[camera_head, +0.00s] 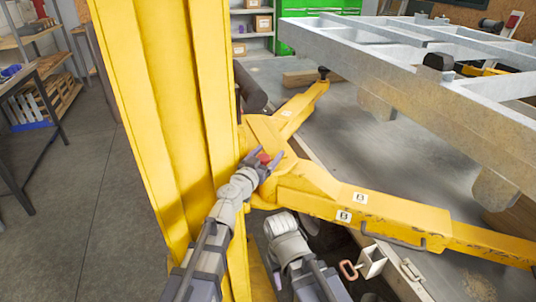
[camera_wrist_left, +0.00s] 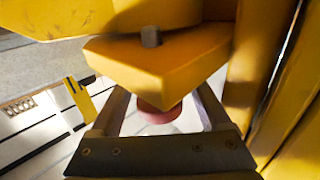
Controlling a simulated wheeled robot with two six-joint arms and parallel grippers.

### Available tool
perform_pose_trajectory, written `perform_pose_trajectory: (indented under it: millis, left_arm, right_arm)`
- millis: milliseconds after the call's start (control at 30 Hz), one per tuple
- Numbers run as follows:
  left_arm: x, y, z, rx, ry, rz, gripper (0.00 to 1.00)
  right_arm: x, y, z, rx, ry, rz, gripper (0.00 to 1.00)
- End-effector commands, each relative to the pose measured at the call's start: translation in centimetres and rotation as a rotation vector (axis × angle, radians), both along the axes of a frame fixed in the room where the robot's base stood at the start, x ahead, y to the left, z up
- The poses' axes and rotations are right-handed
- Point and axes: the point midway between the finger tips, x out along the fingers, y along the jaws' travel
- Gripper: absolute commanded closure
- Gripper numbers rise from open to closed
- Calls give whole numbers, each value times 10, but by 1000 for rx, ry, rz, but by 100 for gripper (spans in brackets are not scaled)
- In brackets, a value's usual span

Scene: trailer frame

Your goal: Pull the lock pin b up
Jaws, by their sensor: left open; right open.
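Lock pin b has a red knob (camera_head: 264,157) at the joint of the yellow lift arm (camera_head: 400,212) marked B. In the left wrist view the knob (camera_wrist_left: 160,112) lies against a yellow plate, and a grey pin end (camera_wrist_left: 151,37) shows on the plate's other side. My left gripper (camera_head: 263,163) is open at the knob. Its two fingers stand on either side of the knob in the wrist view, with gaps; I see no grip.
A yellow post (camera_head: 165,110) stands close left of my left gripper. A second yellow arm (camera_head: 300,108) reaches toward the back. A grey trailer frame (camera_head: 400,62) overhangs at the right.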

Motion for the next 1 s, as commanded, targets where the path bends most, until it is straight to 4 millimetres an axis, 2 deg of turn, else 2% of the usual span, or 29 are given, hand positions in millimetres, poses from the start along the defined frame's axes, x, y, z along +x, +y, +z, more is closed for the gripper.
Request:
perform_pose_trajectory:
  millis: [200,900,1000]
  left_arm:
    - [0,0,0,0,0,0,22]
    - [-1,0,0,0,0,0,100]
    - [-1,0,0,0,0,0,100]
  right_arm:
    - [0,0,0,0,0,0,50]
    - [0,0,0,0,0,0,50]
    - [0,0,0,0,0,0,50]
